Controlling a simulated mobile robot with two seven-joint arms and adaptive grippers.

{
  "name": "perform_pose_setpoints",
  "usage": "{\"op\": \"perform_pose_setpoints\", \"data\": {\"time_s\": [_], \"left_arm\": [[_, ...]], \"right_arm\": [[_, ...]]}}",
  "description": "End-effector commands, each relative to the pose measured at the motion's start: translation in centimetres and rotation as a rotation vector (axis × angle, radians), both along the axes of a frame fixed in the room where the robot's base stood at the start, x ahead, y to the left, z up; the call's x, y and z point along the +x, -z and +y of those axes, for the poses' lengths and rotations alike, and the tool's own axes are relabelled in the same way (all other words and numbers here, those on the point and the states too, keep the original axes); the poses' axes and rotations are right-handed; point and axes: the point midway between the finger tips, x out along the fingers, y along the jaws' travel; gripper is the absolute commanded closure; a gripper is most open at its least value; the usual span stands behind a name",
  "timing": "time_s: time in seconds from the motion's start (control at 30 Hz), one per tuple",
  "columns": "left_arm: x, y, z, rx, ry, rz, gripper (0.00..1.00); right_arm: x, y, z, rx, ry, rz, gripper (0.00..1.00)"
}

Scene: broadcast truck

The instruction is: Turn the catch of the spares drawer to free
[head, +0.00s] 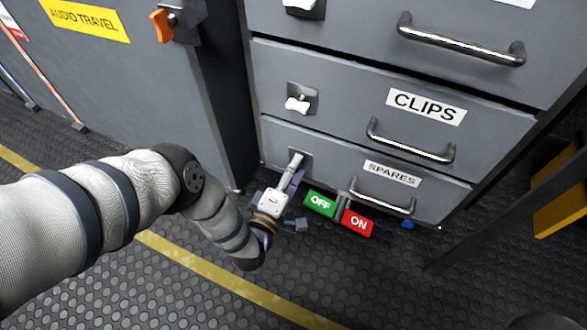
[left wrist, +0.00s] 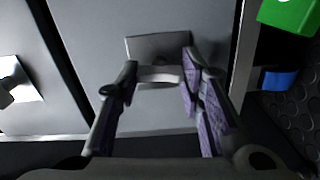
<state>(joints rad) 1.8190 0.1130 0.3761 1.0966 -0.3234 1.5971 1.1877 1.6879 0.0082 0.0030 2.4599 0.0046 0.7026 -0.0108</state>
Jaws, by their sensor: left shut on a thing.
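The spares drawer (head: 335,182) is the lowest grey drawer in the head view, flush with the cabinet front, with a "SPARES" label and a bar handle (head: 383,196). Its catch sits on a small plate at the drawer's left end. In the left wrist view the white catch (left wrist: 160,74) lies between my fingers in front of its grey plate (left wrist: 155,46). My left gripper (head: 294,172) is shut on this catch; it also shows in the left wrist view (left wrist: 162,82). The fingers hide most of the catch in the head view. My right gripper is out of view.
The clips drawer (head: 360,105) above has its own white catch (head: 298,104). Green "OFF" (head: 320,203) and red "ON" (head: 358,222) signs stand just right of my gripper. A small blue object (head: 407,225) lies by the drawer's base. Open floor lies in front.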

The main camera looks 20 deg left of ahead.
Motion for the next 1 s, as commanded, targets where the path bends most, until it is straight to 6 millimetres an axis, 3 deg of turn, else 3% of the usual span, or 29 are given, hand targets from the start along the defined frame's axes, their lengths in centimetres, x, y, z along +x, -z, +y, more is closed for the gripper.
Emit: {"op": "perform_pose_setpoints", "data": {"time_s": [0.33, 0.37, 0.43, 0.77, 0.87, 1.0], "left_arm": [[-0.1, 0.1, -0.2, -0.003, 0.004, 0.003, 0.93], [-0.1, 0.1, -0.2, -0.003, 0.004, 0.003, 0.59], [-0.1, 0.1, -0.2, -0.002, 0.003, 0.002, 0.45], [-0.4, 0.1, 0.0, -0.001, 0.002, 0.002, 0.45], [-2.3, 0.2, 0.0, -0.002, 0.002, 0.006, 0.45], [-6.2, 0.2, 0.1, -0.002, 0.002, 0.007, 0.45]], "right_arm": [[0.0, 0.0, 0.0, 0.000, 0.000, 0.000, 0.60], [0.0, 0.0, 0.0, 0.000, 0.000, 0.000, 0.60], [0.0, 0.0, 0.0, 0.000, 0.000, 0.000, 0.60], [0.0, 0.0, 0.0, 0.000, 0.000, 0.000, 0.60], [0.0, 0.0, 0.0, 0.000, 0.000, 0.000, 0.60], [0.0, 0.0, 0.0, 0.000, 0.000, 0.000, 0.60]]}}
